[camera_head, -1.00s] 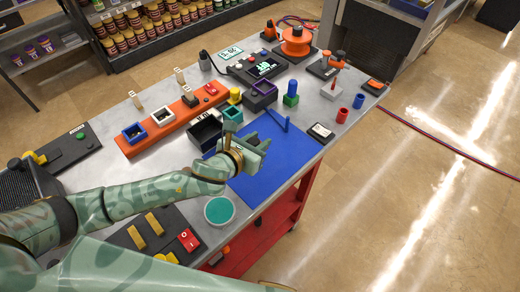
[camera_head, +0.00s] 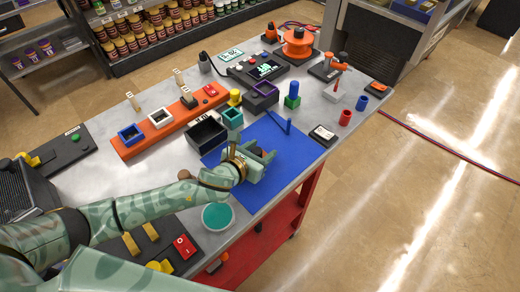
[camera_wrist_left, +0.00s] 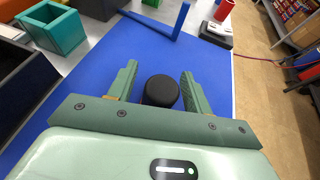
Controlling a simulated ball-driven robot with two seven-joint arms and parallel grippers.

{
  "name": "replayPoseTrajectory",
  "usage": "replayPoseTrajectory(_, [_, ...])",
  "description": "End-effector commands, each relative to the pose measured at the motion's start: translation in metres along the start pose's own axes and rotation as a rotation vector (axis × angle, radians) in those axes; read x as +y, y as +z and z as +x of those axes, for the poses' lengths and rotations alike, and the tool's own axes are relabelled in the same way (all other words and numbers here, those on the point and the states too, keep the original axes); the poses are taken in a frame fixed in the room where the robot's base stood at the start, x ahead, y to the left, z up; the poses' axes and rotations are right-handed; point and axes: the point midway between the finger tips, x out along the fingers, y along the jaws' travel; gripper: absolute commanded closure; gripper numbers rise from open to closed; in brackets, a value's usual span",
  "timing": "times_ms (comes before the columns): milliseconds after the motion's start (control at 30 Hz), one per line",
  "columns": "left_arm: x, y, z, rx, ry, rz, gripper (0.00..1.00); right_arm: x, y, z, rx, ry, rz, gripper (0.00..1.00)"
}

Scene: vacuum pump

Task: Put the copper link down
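My left gripper (camera_head: 264,156) is low over the blue mat (camera_head: 283,150) at the front of the bench. In the left wrist view its two fingers (camera_wrist_left: 159,72) stand apart, with a round black knob-like thing (camera_wrist_left: 161,91) between them. Blue shows between the left finger and the knob; the right finger is very close to it. A small dark, reddish-brown patch (camera_head: 258,150) shows between the fingers in the head view. I cannot make out a copper link for certain; any part under the knob is hidden. My right gripper is out of view.
A black open box (camera_head: 206,133) and a teal block (camera_head: 233,117) stand beyond the mat's left side. A blue lever-like piece (camera_head: 289,126) is at the mat's far part. A teal-topped round dish (camera_head: 217,216) lies nearer. The right part of the mat is clear.

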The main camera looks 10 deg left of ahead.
Motion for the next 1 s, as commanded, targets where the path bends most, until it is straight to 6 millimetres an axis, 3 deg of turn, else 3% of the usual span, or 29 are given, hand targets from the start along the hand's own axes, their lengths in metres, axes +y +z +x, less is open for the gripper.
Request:
replayPoseTrajectory(367, [0.000,0.003,-0.007,0.001,0.000,0.000,0.50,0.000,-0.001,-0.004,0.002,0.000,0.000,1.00])
replayPoseTrajectory(800, [0.000,0.004,-0.102,0.001,0.000,0.001,0.50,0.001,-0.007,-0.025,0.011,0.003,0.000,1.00])
replayPoseTrajectory(1000, [0.000,0.003,-0.120,0.000,0.000,0.001,0.50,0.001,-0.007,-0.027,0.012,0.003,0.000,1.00])
